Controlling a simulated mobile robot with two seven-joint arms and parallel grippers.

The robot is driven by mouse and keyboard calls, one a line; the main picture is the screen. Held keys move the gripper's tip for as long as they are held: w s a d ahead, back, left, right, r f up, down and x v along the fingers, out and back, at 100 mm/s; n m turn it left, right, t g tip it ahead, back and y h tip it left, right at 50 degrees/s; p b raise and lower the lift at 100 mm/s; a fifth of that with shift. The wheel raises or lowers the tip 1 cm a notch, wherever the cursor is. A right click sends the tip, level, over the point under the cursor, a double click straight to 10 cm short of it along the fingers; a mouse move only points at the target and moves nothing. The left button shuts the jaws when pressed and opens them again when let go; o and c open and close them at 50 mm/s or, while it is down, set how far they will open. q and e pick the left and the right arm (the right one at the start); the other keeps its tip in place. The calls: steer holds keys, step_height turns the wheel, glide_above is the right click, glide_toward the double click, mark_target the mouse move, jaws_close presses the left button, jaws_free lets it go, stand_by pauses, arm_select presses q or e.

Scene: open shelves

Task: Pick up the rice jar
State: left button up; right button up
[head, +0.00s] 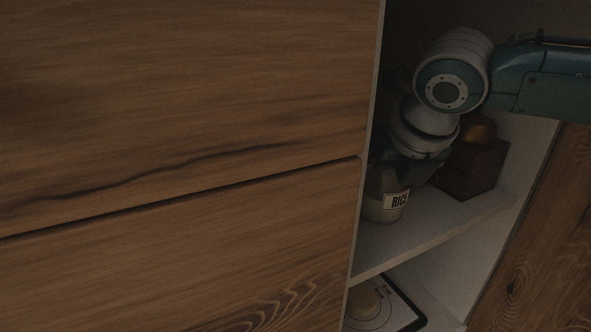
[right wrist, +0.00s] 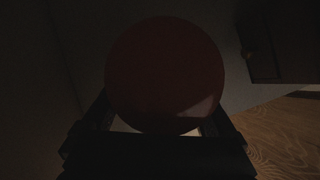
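The rice jar (head: 385,206) is pale with a white "RICE" label and sits at the left side of the open shelf compartment, by the edge of the wooden front. My right gripper (head: 405,168) is at the top of the jar and hides it there. In the right wrist view a round dark red lid (right wrist: 165,75) fills the middle, with the right gripper's (right wrist: 163,118) fingers on both sides of it. The fingertips are hidden behind the lid, so I cannot tell whether they touch the jar. My left gripper is not in view.
A dark brown box-like object with a rounded golden top (head: 470,167) stands on the shelf (head: 440,222) right of the jar. A white scale-like device (head: 395,312) lies on the level below. Wooden fronts (head: 180,120) close off the left.

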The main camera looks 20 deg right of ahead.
jaws_close()
stand_by(0.5)
steer(key=shift+r, duration=0.15)
